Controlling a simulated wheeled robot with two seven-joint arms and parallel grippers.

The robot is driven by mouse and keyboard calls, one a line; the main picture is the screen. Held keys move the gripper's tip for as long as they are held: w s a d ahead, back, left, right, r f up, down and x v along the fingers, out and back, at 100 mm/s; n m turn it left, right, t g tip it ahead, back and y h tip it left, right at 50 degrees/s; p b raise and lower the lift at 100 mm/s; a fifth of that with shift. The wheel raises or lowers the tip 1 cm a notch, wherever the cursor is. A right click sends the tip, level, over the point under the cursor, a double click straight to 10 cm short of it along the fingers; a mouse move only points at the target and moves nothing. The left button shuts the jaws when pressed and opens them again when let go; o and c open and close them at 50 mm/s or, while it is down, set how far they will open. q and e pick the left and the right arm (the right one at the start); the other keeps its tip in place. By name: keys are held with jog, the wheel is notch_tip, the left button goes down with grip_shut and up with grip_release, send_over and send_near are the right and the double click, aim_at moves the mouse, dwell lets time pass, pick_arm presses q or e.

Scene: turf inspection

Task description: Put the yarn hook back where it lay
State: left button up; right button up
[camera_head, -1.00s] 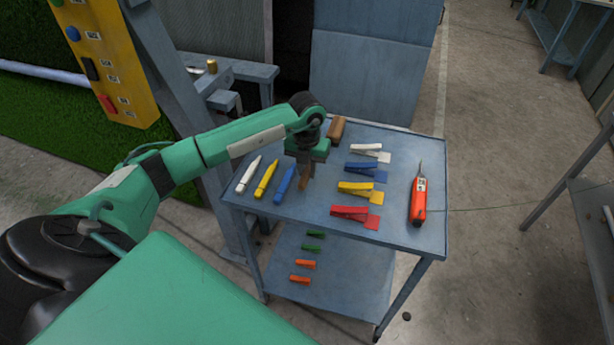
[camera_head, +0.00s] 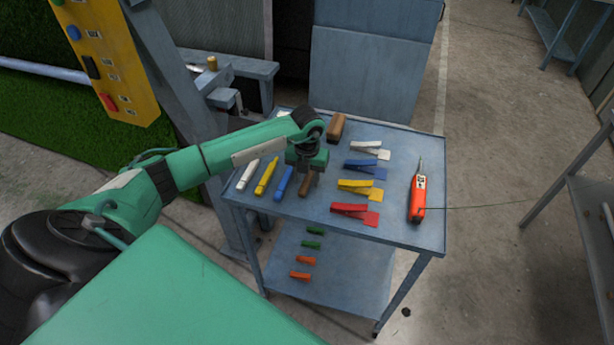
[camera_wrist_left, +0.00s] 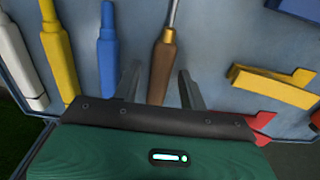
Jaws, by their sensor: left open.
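The yarn hook has a brown wooden handle (camera_head: 308,184) and lies on the trolley top, to the right of the blue marker. In the left wrist view its handle (camera_wrist_left: 160,70), brass collar and thin metal shaft show, the shaft pointing away from me. My left gripper (camera_wrist_left: 160,85) is open, with one finger on each side of the handle and visible gaps between. In the head view the gripper (camera_head: 307,166) is just over the hook and hides its shaft. My right gripper is not in view.
White (camera_head: 248,174), yellow (camera_head: 266,177) and blue (camera_head: 284,183) markers lie close on the left. White, blue, yellow and red clips (camera_head: 355,213) line the right, with an orange-red tool (camera_head: 417,198) beyond. A brown block (camera_head: 336,127) sits behind. The trolley's front surface (camera_head: 310,215) is clear.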

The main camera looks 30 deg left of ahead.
aim_at(307, 179)
pick_arm(q)
jog(key=shift+r, duration=0.1)
notch_tip(307, 179, up, 12)
jog(key=b, duration=0.3)
dwell(0.5)
